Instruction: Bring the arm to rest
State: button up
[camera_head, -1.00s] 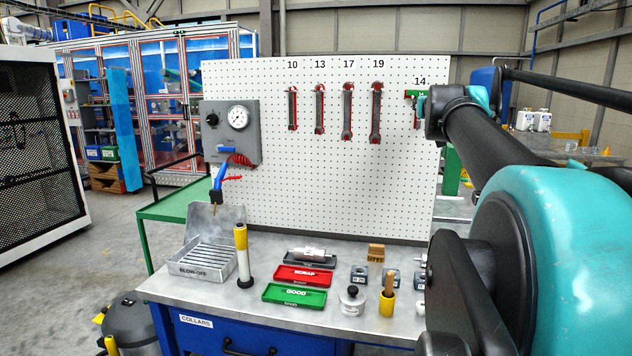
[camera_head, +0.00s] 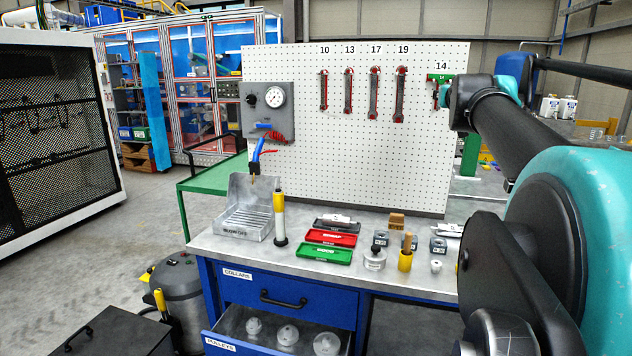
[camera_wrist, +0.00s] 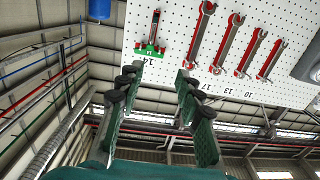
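My gripper (camera_wrist: 158,88) shows in the wrist view with its two dark green, black-padded fingers apart and nothing between them. It points up toward the white pegboard (camera_wrist: 205,55). The tool at label 14, with a green holder (camera_wrist: 150,49), hangs on the board beyond the fingertips, apart from them. In the head view my arm reaches from the right edge toward the right side of the pegboard (camera_head: 350,150).
Wrenches (camera_head: 374,95) hang at 10 to 19. The bench (camera_head: 205,245) holds a blow-off tray (camera_head: 245,228), a red tray (camera_head: 332,238), a green tray (camera_head: 325,254) and small parts. The pulleys drawer (camera_head: 225,348) stands open at the front. A grey vacuum (camera_head: 180,290) stands left.

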jog(key=s+a+f+n+g+y, duration=0.1)
jog(key=s+a+f+g+y, duration=0.1)
jog(key=a+f, duration=0.65)
jog(key=s+a+f+n+g+y, duration=0.2)
jog(key=a+f+y, duration=0.1)
jog(key=f, duration=1)
jog(key=s+a+f+n+g+y, duration=0.1)
jog(key=s+a+f+g+y, duration=0.1)
jog(key=a+f, duration=0.6)
jog(key=s+d+f+g+h, duration=0.1)
jog(key=s+f+g, duration=0.2)
jog(key=s+f, duration=0.7)
jog(key=s+d+f+m+g+h, duration=0.1)
jog(key=s+d+f+g, duration=0.1)
jog(key=s+f, duration=0.9)
notch_tip(320, 180, down, 5)
jog(key=shift+r+g+h, duration=0.15)
jog(key=shift+g+h, duration=0.25)
jog(key=shift+g, duration=0.5)
